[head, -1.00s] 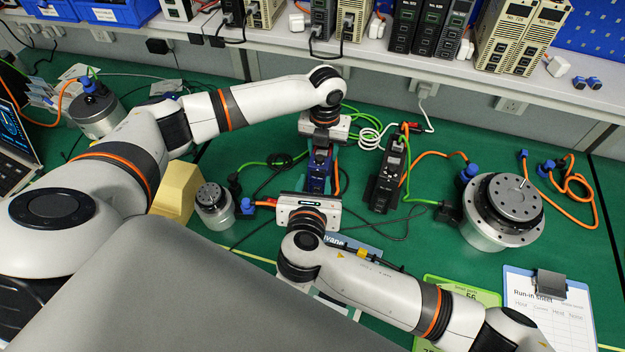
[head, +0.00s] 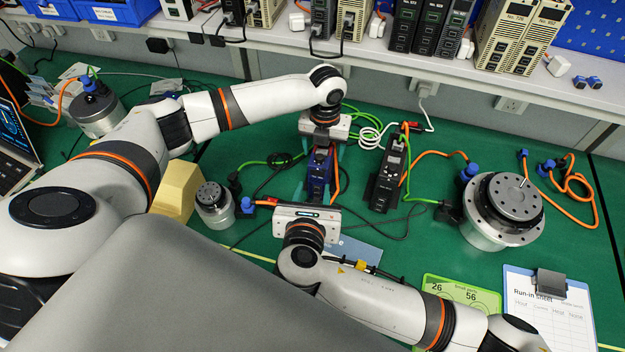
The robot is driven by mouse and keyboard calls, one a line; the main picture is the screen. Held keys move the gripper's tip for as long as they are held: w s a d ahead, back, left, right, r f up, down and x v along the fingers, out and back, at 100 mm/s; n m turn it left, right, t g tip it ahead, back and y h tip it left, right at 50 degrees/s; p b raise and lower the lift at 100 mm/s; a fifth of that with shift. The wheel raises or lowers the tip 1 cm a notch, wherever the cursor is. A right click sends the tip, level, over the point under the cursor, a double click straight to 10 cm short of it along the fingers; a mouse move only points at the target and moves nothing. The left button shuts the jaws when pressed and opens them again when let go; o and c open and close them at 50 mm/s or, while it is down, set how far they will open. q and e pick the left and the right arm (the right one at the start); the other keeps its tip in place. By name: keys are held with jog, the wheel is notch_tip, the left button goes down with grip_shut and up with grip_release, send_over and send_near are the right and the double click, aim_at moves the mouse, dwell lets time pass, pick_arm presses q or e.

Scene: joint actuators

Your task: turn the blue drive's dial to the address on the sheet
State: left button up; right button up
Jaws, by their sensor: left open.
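The blue drive (head: 319,172) stands upright on the green mat in the middle. My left gripper (head: 324,150) is above its far end, pointing down, with its fingers apart on either side of the drive's top. My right gripper (head: 318,192) is at the near side of the drive; its body hides its fingertips, so I cannot tell their opening. The drive's dial is too small or hidden to read. A bluish sheet (head: 358,250) lies partly under my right gripper and wrist, its writing hidden. A clipboard (head: 548,312) headed "Run-in sheet" lies at the lower right.
A black drive (head: 389,175) stands just right of the blue one. Round actuators stand at the right (head: 503,210) and left (head: 214,205), beside a yellow block (head: 176,190). Cables cross the mat. A green card (head: 461,293) lies near the front. A shelf (head: 420,67) runs along the back.

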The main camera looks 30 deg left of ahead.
pick_arm(q)
notch_tip(320, 180, up, 12)
jog(key=shift+b, duration=0.6)
jog(key=shift+s+f, duration=0.1)
